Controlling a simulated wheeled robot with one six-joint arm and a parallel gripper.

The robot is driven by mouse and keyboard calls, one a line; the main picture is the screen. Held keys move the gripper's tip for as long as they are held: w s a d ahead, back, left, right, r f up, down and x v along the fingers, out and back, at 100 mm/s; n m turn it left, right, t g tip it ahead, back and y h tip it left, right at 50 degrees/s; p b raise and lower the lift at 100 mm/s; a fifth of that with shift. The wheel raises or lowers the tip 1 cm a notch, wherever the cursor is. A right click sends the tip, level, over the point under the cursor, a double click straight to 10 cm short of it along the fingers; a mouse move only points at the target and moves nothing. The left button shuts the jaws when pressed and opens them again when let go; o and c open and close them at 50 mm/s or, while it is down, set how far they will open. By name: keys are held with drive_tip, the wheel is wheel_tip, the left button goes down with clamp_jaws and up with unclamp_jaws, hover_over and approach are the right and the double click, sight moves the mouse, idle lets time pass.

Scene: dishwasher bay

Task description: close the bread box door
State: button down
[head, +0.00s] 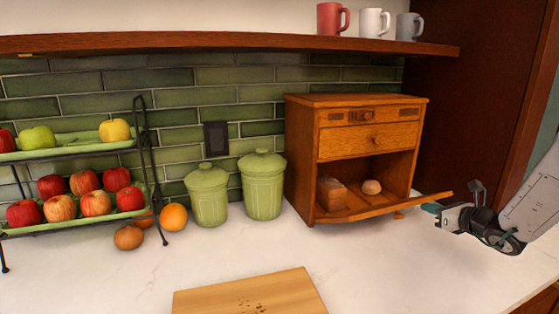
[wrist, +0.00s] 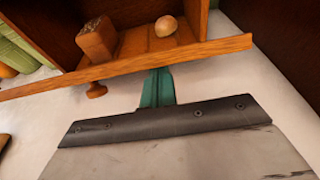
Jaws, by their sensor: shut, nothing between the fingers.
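The wooden bread box (head: 300,155) stands on the counter against the tiled wall. Its door (head: 395,207) is folded down and open at the front, with a knob (head: 399,215) on its underside. Inside lie a bread loaf (head: 331,193) and a round roll (head: 371,187). My gripper (head: 432,208) is shut and empty, at the right end of the door. In the wrist view the green fingertips (wrist: 158,85) reach to the lower edge of the door (wrist: 140,65), with the knob (wrist: 96,90) to their left. I cannot tell whether they touch the door.
Two green canisters (head: 263,185) stand left of the bread box. A fruit rack (head: 150,170) is at the far left. A cutting board (head: 250,295) lies in front. A shelf with mugs (head: 230,41) runs above.

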drive_tip(key=shift+w+r, duration=0.4)
drive_tip(key=shift+r, duration=0.35)
drive_tip(key=shift+w+a+r, duration=0.3)
drive_tip(key=shift+w+r, duration=0.5)
drive_tip(key=shift+r, duration=0.1)
drive_tip(key=shift+w+a+r, duration=0.35)
drive_tip(key=shift+w+r, duration=0.3)
drive_tip(key=shift+w, duration=0.2)
drive_tip(key=shift+w+a+r, duration=0.3)
drive_tip(key=shift+w+r, duration=0.3)
drive_tip(key=shift+w, duration=0.25)
drive_tip(key=shift+w+a+r, duration=0.25)
drive_tip(key=shift+w, duration=0.4)
drive_tip(key=shift+w+a+r, duration=0.2)
drive_tip(key=shift+w+r, duration=0.05)
drive_tip(key=shift+w, duration=0.45)
drive_tip(key=shift+w+a+r, duration=0.25)
drive_tip(key=shift+w, duration=0.4)
drive_tip(key=w, duration=0.1)
drive_tip(key=w+a, duration=0.1)
drive_tip(key=w, duration=0.1)
drive_tip(key=shift+w+a+r, duration=0.15)
drive_tip(key=shift+w+r, duration=0.2)
drive_tip(key=shift+r, duration=0.1)
